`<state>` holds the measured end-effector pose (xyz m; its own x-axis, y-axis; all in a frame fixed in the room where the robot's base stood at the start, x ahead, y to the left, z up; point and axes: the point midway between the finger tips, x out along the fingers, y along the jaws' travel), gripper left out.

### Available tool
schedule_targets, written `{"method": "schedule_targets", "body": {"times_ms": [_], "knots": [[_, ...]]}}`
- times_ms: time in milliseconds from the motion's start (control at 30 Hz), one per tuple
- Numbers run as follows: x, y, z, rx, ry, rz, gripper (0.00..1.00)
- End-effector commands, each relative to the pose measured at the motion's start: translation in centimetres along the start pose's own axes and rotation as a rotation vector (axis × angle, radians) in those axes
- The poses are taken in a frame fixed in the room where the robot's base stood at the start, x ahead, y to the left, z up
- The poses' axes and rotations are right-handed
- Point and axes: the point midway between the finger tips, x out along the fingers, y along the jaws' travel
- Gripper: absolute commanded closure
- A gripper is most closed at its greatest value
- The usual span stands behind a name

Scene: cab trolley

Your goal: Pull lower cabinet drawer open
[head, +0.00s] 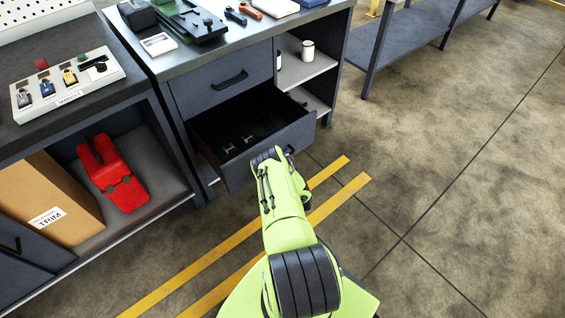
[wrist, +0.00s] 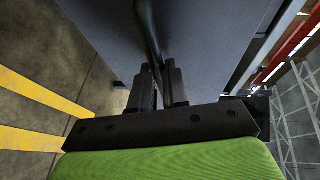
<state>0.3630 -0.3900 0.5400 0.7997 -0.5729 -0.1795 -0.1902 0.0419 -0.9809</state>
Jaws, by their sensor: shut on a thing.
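The lower cabinet drawer (head: 235,170) is dark grey and stands pulled out of the cabinet in the head view, with a few small items visible inside. Its front panel (wrist: 210,40) fills much of the wrist view. The black bar handle (wrist: 148,32) runs down between the fingers in the wrist view. My gripper (wrist: 160,82) is shut on this handle. In the head view, my green arm reaches the drawer front and hides the gripper and most of the handle.
The upper drawer (head: 222,85) is closed above. Open shelves (head: 302,70) with a white can (head: 307,50) are at its right. A left bench holds a red case (head: 113,173) and a cardboard box (head: 50,200). Floor with yellow lines (head: 230,250) is clear to the right.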

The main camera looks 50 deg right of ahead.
Motion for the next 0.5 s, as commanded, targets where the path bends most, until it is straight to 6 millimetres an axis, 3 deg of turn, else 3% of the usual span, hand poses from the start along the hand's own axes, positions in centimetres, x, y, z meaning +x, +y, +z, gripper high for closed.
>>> {"method": "schedule_targets", "body": {"times_ms": [300, 333, 500], "knots": [[-0.01, 0.05, 0.06, 0.001, -0.001, 0.001, 1.0], [-0.01, 0.05, 0.06, 0.001, -0.001, 0.001, 0.82], [0.0, 0.03, 0.04, 0.0, -0.001, 0.0, 0.6]]}}
